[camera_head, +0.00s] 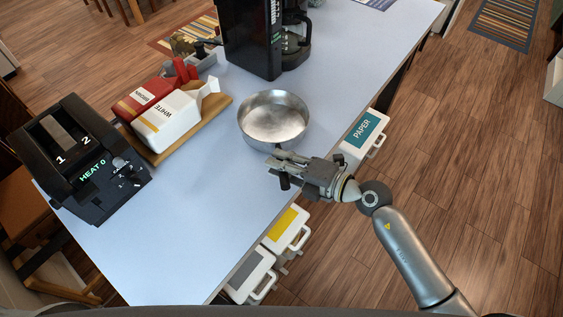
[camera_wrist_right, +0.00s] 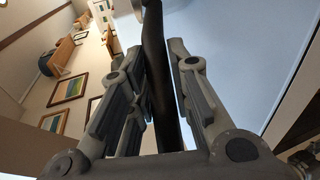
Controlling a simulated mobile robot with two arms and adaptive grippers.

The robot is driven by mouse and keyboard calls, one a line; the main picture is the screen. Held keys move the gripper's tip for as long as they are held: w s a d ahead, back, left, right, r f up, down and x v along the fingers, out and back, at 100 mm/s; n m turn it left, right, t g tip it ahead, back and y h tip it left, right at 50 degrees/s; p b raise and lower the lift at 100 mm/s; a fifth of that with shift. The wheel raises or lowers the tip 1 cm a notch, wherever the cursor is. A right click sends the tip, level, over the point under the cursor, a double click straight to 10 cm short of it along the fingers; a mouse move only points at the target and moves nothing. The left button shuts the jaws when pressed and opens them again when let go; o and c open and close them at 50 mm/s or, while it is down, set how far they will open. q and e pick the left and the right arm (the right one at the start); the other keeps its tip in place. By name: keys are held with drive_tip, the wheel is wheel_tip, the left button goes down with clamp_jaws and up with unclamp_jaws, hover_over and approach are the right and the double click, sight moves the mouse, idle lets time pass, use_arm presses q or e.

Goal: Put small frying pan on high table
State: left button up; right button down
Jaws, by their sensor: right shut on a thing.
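The small frying pan (camera_head: 274,118) is a round silver metal pan at the front edge of the high table (camera_head: 215,215), which has a pale blue top. My right gripper (camera_head: 284,168) is at the pan's near side, over the table edge, and is shut on its dark handle. In the right wrist view the black handle (camera_wrist_right: 156,75) runs between the two fingers of the right gripper (camera_wrist_right: 160,85). The pan looks upright and level; I cannot tell whether its base touches the table top. My left gripper is not in view.
A black toaster (camera_head: 82,160) stands at the left. Bread bags (camera_head: 176,118) lie on a wooden board behind the pan's left side. A black coffee maker (camera_head: 262,38) stands at the back. White bins (camera_head: 362,138) are below the table edge. The front-left table top is clear.

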drive_tip(key=c, duration=1.3)
unclamp_jaws()
drive_tip(key=shift+r, duration=0.15)
drive_tip(key=shift+s+d, duration=0.2)
drive_tip(key=shift+d, duration=0.1)
drive_tip(key=b+v, duration=0.2)
drive_tip(key=v, duration=0.9)
drive_tip(key=shift+s+d+r, duration=0.1)
drive_tip(key=shift+s, duration=0.05)
